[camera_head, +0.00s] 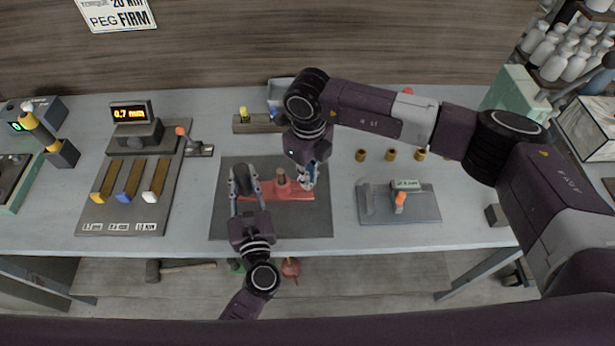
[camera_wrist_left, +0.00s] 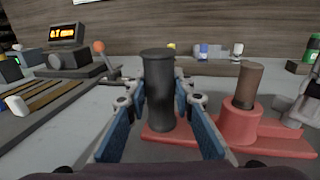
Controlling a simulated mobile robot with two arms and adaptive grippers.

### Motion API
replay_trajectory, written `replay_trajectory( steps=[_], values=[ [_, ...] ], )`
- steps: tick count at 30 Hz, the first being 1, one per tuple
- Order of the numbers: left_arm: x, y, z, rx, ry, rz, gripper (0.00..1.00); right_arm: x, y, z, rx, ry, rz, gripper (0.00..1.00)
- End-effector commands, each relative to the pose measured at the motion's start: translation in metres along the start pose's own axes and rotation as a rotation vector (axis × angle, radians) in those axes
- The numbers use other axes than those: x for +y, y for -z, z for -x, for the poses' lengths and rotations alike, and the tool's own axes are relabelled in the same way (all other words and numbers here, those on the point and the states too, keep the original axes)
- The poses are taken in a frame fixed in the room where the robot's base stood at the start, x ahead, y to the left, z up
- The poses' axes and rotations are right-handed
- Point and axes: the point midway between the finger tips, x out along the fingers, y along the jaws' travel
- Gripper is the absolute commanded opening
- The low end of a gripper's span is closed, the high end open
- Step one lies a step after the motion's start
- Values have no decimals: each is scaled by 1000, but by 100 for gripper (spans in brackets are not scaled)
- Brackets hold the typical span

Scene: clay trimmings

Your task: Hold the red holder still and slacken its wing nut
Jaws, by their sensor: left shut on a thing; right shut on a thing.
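The red holder (camera_head: 285,194) lies on a dark mat on the bench; its base also shows in the left wrist view (camera_wrist_left: 285,146). A brown cylinder (camera_wrist_left: 249,84) stands upright in its red collar. A black upright handle (camera_wrist_left: 158,90) rises from its left end. My left gripper (camera_head: 246,190) is shut on this handle, with one blue finger on each side. My right gripper (camera_head: 307,182) reaches down at the right side of the collar and is shut. The wing nut is hidden there, apparently between the right fingers.
The dark mat (camera_head: 228,222) has bare room around the holder. To the left stands a gauge with a 0.7 mm display (camera_head: 131,113) and coloured bars. To the right is a grey plate (camera_head: 421,208) with an orange-tipped part. Small brass cups (camera_head: 391,155) stand behind it.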

Motion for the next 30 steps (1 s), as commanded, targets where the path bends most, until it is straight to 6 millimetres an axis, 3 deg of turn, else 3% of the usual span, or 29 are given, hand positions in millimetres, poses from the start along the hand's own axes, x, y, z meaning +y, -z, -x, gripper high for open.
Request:
replay_trajectory(
  steps=[30],
  values=[
    [1,1,0,1,-1,-1,0,-8,-4,1,-1,1,965,0]
  ],
)
